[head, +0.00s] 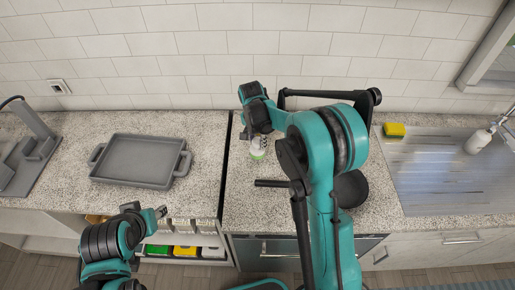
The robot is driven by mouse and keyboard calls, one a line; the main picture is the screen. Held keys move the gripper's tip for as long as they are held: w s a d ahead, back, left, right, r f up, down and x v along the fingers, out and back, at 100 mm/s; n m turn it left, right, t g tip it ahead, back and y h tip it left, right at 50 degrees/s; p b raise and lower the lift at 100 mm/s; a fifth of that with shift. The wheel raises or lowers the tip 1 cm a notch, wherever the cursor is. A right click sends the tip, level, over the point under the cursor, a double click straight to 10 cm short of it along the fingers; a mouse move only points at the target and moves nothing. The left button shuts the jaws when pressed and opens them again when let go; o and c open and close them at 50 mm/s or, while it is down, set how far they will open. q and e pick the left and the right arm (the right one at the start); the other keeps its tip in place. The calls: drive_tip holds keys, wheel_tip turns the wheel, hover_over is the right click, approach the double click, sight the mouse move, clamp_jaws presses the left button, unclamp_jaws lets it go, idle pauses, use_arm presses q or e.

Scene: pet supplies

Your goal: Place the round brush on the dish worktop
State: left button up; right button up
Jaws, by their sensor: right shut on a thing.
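The round brush (257,151) appears as a small white and green thing below my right gripper (259,134). My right gripper is shut on it, over the speckled worktop (240,205) at the middle. The fingers hide part of the brush, and I cannot tell whether it touches the worktop. My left gripper (160,212) is low at the left, in front of the counter edge and apart from the brush. Its finger opening is too small to make out.
A grey tray (139,157) lies on the left counter. A black pan (351,189), partly behind my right arm, lies on the middle worktop. A yellow-green sponge (394,130) sits by the metal sink area (440,175) at right. A tiled wall closes the back.

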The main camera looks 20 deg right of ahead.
sight(258, 147)
drive_tip(key=shift+f+b, duration=0.35)
drive_tip(key=shift+f, duration=1.55)
drive_tip(key=shift+f, duration=0.1)
drive_tip(key=o, duration=0.8)
drive_tip(key=shift+f, duration=0.1)
drive_tip(key=o, duration=0.4)
drive_tip(key=shift+r, duration=0.2)
